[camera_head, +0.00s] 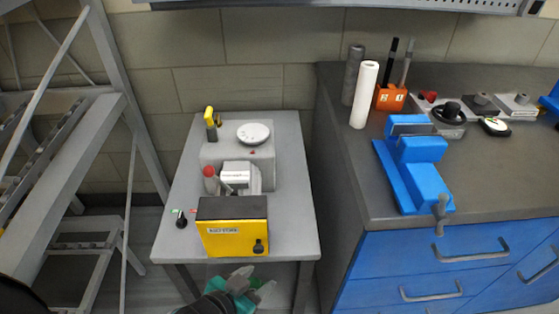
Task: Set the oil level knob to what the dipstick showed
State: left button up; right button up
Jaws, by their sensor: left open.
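A yellow box (226,237) with a dark top stands at the front of a small grey table. A black knob (259,246) is on the lower right of its front face; its exact setting is too small to read. A yellow dipstick handle (210,117) stands upright at the back left of a grey machine block (264,158), its rod hidden. My left gripper (258,282) is open and empty at the bottom of the view, in front of the table edge and below the knob, apart from it. My right gripper is not in view.
The grey table (292,200) is bare on its right side. A white round dial (253,133) tops the machine; a red-topped part (209,174) and small black lever (181,219) are at left. A blue vise (412,168) stands on the right workbench.

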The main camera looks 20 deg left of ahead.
aim_at(181, 222)
jog(key=j+u, duration=0.15)
jog(key=u, duration=0.3)
jog(key=j+u, duration=0.1)
jog(key=u, duration=0.3)
